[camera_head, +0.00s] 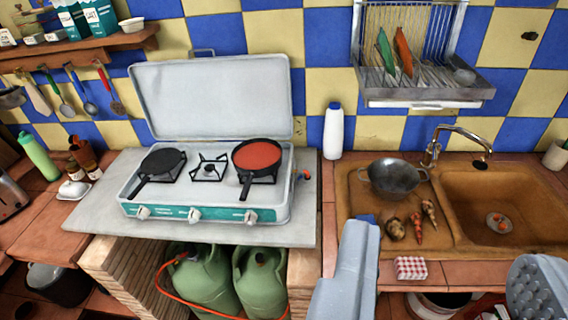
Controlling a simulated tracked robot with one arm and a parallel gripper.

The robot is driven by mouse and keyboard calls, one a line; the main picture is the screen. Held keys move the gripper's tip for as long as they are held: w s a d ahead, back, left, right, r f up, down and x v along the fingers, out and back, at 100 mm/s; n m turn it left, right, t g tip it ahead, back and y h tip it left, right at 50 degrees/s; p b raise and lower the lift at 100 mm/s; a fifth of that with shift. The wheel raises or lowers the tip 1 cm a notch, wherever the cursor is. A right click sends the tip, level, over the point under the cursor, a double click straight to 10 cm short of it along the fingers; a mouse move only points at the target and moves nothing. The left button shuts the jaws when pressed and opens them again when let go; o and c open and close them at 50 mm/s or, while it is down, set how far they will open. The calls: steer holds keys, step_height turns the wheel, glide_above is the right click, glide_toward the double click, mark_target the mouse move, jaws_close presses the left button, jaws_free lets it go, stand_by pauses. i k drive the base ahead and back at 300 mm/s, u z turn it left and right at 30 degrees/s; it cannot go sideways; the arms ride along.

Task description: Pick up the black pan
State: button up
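The black pan (164,161) lies flat on the left burner of the camping stove, its handle pointing down and left toward the knobs. A second pan (257,155), dark outside with a red inside, sits on the right burner with its handle pointing to the front. My gripper (442,262) is at the lower right, in front of the sink counter. Its two fingers are wide apart with nothing held between them. It is well to the right of the black pan and apart from it.
The stove (205,213) has a raised lid (215,95) behind the pans. A white bottle (333,132) stands to its right. A dark wok (394,176) and vegetables (416,226) are at the sink (500,205). Green gas bottles (200,280) stand below. A utensil shelf (80,48) hangs at left.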

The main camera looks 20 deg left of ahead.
mark_target(258, 157)
steer(key=z, duration=0.1)
steer(key=i, duration=1)
steer(key=u, duration=0.05)
